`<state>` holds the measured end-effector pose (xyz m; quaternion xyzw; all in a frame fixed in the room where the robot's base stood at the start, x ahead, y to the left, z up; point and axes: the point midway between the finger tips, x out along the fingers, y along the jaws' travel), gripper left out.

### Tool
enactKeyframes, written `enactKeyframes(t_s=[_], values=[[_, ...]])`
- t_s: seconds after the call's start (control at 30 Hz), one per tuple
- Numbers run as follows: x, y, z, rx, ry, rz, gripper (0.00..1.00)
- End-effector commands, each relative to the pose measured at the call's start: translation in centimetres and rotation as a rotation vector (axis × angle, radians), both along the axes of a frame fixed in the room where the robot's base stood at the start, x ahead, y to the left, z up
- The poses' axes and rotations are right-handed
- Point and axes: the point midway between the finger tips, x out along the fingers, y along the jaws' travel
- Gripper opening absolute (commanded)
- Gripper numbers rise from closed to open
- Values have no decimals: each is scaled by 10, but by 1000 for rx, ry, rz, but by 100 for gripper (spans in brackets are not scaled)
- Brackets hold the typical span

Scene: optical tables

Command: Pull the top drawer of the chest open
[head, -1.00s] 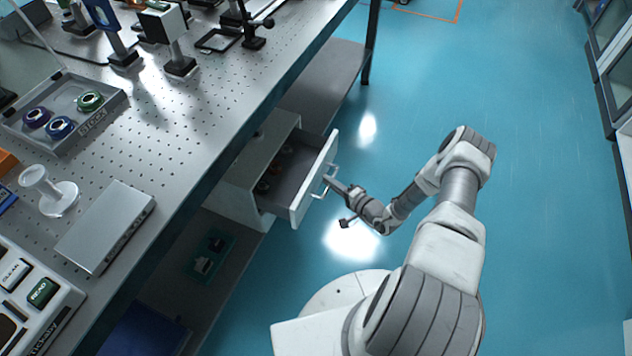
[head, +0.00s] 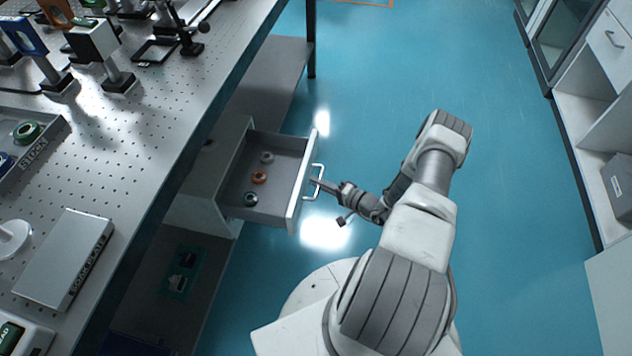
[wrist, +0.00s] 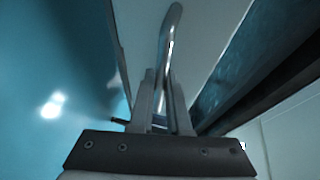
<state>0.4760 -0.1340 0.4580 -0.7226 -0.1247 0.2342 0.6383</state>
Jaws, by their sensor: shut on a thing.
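The white chest (head: 203,185) stands on the shelf under the optical table. Its top drawer (head: 292,205) is pulled well out, and several small ring-shaped parts, one of them orange (head: 259,177), lie inside. The drawer's metal bar handle (head: 319,180) is on the front face. My gripper (head: 316,182) is at the handle from the right. In the wrist view my gripper (wrist: 162,100) has its two fingers on either side of the handle (wrist: 170,45), shut on it. The fingertips are small in the head view.
The perforated optical table (head: 150,135) overhangs the chest and carries optical mounts, a grey box (head: 62,258) and a stock tray (head: 50,135). The blue floor (head: 390,70) right of the drawer is clear. White cabinets (head: 580,150) stand at the far right.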

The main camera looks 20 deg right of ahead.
Motion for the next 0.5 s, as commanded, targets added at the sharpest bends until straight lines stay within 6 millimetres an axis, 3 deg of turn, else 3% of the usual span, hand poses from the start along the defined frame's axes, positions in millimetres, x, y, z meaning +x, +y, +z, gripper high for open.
enactKeyframes(t_s=[0.13, 0.17, 0.3, 0.5], values=[[0, 1, 0, 0, 0, 2, 0], [0, 1, 0, 0, 0, 2, 17], [0, 1, 0, 0, 0, 1, 42], [0, 0, 0, 0, 0, 0, 45]])
